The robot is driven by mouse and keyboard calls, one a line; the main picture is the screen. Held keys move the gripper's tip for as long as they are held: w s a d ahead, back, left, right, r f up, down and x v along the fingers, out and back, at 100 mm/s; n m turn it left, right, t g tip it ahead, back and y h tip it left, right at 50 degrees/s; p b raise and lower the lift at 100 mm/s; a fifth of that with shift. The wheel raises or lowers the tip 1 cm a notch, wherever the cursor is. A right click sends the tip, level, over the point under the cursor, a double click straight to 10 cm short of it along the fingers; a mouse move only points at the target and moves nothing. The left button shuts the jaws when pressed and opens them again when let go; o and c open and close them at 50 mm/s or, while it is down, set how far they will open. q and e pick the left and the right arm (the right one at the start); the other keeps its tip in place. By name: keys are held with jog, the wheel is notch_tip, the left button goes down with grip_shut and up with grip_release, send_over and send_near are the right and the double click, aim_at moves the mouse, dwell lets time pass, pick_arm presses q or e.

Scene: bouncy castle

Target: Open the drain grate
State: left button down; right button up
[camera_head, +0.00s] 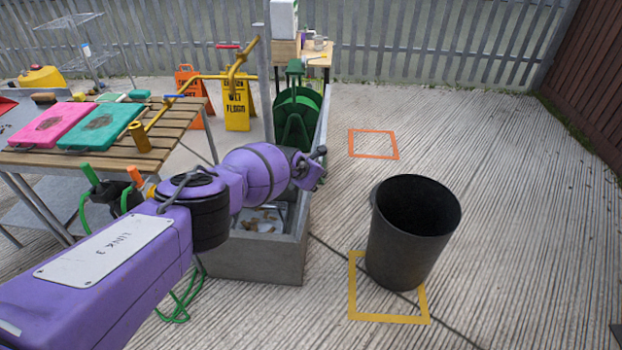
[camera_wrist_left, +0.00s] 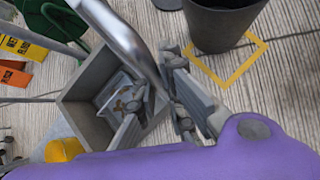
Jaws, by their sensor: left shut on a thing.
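The grey concrete drain basin (camera_head: 255,262) stands at centre, partly hidden by my purple left arm. Its inside shows a pale metal floor with brown, leaf-like debris (camera_wrist_left: 132,98) in the left wrist view. I cannot make out the grate as a separate panel. My left gripper (camera_head: 318,165) is over the basin's right wall, mostly hidden by its own wrist. In the left wrist view, a shiny metal bar (camera_wrist_left: 128,45) runs down between its grey fingers (camera_wrist_left: 158,78), which are shut on it. Whether the bar belongs to the grate is unclear. My right gripper is not in view.
A black bin (camera_head: 405,245) stands right of the basin on a yellow floor square (camera_head: 390,318). A green hose reel (camera_head: 297,115) is behind the basin. A slatted table (camera_head: 180,118) with coloured pads is at left.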

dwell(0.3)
pick_arm(q)
jog(key=c, duration=2.1)
grip_release()
jog(key=shift+f, duration=0.1)
